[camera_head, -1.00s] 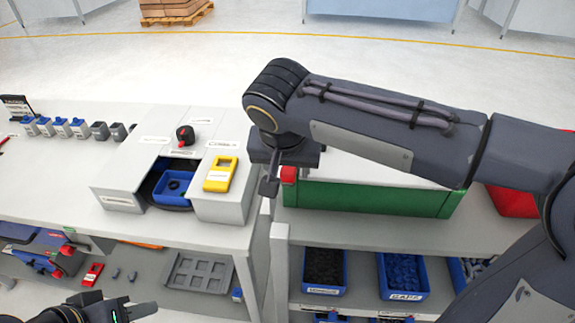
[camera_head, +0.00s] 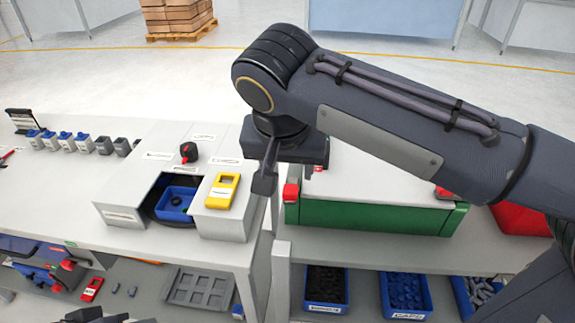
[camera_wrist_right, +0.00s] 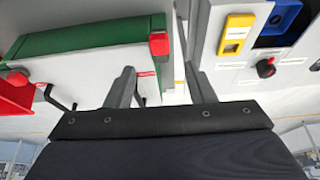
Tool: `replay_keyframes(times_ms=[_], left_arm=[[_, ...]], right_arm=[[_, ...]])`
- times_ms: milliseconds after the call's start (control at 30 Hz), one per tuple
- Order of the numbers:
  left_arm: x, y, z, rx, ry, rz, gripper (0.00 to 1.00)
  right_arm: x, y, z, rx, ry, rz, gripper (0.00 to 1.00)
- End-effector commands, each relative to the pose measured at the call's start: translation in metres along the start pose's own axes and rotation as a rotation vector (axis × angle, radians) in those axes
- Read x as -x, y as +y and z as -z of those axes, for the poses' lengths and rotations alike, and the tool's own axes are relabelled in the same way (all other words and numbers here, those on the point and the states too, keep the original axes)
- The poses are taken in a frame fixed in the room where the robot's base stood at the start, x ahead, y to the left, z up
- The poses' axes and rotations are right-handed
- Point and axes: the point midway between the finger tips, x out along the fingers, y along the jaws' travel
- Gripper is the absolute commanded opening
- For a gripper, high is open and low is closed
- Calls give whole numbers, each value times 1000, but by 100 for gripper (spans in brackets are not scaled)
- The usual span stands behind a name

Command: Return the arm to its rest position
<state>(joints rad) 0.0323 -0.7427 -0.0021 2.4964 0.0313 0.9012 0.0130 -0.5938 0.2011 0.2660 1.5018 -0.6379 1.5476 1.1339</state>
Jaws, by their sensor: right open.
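My right arm comes in from the right in the head view, raised over the benches. My right gripper (camera_head: 265,178) points down above the gap between the left bench and the green box. In the right wrist view its two fingers (camera_wrist_right: 158,90) stand apart with nothing between them. My left gripper is not clearly visible in the head view; only a dark part of my left arm (camera_head: 95,316) shows at the bottom edge.
The green box (camera_head: 370,217) with red latches stands right of my right gripper. A grey fixture (camera_head: 225,222) with a yellow device (camera_head: 222,191) and a blue tray (camera_head: 176,200) is on its left. Blue bins (camera_head: 405,293) sit on the lower shelf. A red bin (camera_head: 520,219) stands at right.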

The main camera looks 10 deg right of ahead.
Motion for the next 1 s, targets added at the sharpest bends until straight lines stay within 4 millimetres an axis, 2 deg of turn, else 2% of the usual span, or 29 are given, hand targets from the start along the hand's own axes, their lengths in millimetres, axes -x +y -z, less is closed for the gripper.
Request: replay_keyframes(times_ms=[167,233,267,367,500,633,700,800,900,1000], left_arm=[[0,0,0,0,0,0,36],[0,0,0,0,0,0,36],[0,0,0,0,0,0,36],[1,0,0,0,0,0,36],[3,1,1,0,0,0,36],[4,2,2,0,0,0,36],[5,2,2,0,0,0,36],[5,2,3,0,0,0,36],[6,2,3,0,0,0,36],[6,2,3,0,0,0,36]], right_arm=[[0,1,0,0,0,0,49],[-2,7,0,5,-6,5,49],[-4,13,-1,10,-12,9,49],[-16,48,-9,39,-48,41,49],[-45,114,-45,83,-107,146,49],[-70,157,-93,88,-107,276,49],[-82,169,-116,81,-83,336,49],[-94,176,-142,65,-35,398,49],[-102,178,-158,54,4,433,49],[-106,178,-164,52,26,447,49]])
